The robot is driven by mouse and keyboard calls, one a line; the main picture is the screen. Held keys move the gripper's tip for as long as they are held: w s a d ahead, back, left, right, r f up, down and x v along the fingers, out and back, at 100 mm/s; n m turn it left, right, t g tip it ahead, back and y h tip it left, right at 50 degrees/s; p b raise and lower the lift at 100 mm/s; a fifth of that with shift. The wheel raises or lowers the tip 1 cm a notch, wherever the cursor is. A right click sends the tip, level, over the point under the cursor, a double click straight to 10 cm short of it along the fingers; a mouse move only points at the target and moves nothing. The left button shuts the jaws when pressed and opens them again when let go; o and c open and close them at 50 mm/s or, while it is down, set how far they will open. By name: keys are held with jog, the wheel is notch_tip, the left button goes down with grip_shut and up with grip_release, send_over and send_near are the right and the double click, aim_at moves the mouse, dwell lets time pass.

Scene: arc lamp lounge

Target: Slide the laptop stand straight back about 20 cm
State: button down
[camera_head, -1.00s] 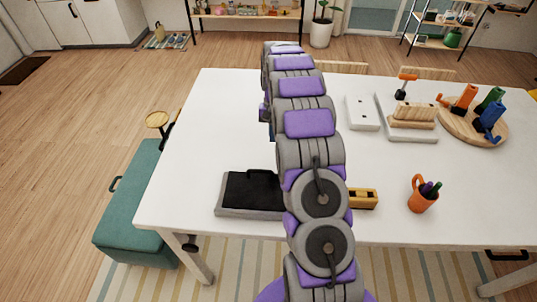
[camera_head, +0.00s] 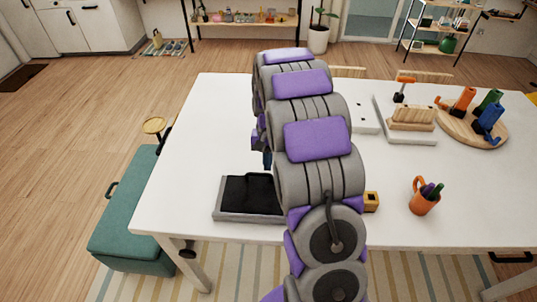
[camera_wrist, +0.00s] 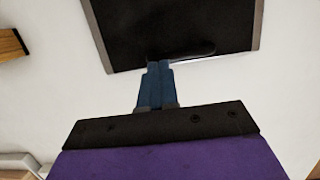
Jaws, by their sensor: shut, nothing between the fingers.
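The laptop stand appears to be the flat grey-framed piece with a black top (camera_head: 235,196) at the table's front left; my arm hides its right side. It also fills the top of the wrist view (camera_wrist: 175,28). My gripper (camera_wrist: 158,66) has blue fingers pressed together, with nothing between them. In the wrist view the tips are at the stand's near edge there; I cannot tell whether they touch. In the head view only a bit of the blue fingers (camera_head: 267,159) shows left of my arm, beyond the stand's far edge.
The white table (camera_head: 205,130) is clear left of my arm, behind the stand. A grey tray (camera_head: 420,139) and round wooden board (camera_head: 465,127) stand at the back right.

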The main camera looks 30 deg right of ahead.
jog(key=shift+s+a, duration=0.35)
jog(key=shift+s, duration=0.1)
jog(key=shift+f, duration=0.75)
jog(key=shift+s+f, duration=0.1)
